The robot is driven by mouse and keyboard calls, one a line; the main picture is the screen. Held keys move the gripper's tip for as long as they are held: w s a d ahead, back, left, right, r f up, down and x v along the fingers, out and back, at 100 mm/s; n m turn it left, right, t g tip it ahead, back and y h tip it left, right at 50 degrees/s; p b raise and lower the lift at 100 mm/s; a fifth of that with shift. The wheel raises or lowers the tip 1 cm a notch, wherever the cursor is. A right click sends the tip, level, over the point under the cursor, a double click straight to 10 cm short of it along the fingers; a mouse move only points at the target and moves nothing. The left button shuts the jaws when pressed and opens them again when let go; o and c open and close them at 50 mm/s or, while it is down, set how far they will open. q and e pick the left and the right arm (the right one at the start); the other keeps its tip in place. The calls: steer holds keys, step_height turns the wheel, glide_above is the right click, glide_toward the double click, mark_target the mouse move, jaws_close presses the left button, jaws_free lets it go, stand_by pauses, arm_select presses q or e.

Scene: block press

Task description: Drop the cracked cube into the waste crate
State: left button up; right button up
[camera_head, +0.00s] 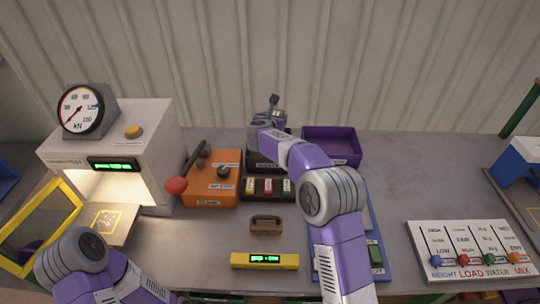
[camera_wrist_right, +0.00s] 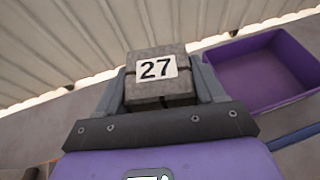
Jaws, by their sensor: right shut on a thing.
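A grey cube (camera_wrist_right: 145,88) with a white label reading 27 sits between the fingers of my right gripper (camera_wrist_right: 160,92) in the wrist view. Dark crack-like lines run across its face. In the head view my right gripper (camera_head: 270,108) is at the back of the table, and the cube cannot be made out clearly there. An open purple crate (camera_head: 345,152) stands just right of this gripper. In the wrist view the crate (camera_wrist_right: 285,92) is to the right of the cube, apart from it, and its visible floor looks empty. My left gripper is out of view; only its arm shows.
A press with a gauge (camera_head: 125,140) and an open yellow-framed door (camera_head: 40,225) stands left. An orange box (camera_head: 213,185) with a red-knobbed lever is beside it. A yellow bar (camera_head: 265,261), a brown block (camera_head: 266,226) and a slider panel (camera_head: 470,250) lie in front.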

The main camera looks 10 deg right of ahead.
step_height(320, 180, down, 5)
steer(key=b, duration=0.3)
steer(key=shift+r, duration=0.2)
steer(key=o, duration=1.2)
steer(key=shift+o, duration=1.2)
steer(key=shift+f, duration=0.1)
steer(key=v, duration=0.7)
steer(key=shift+s+a, duration=0.15)
steer(key=shift+s, duration=0.1)
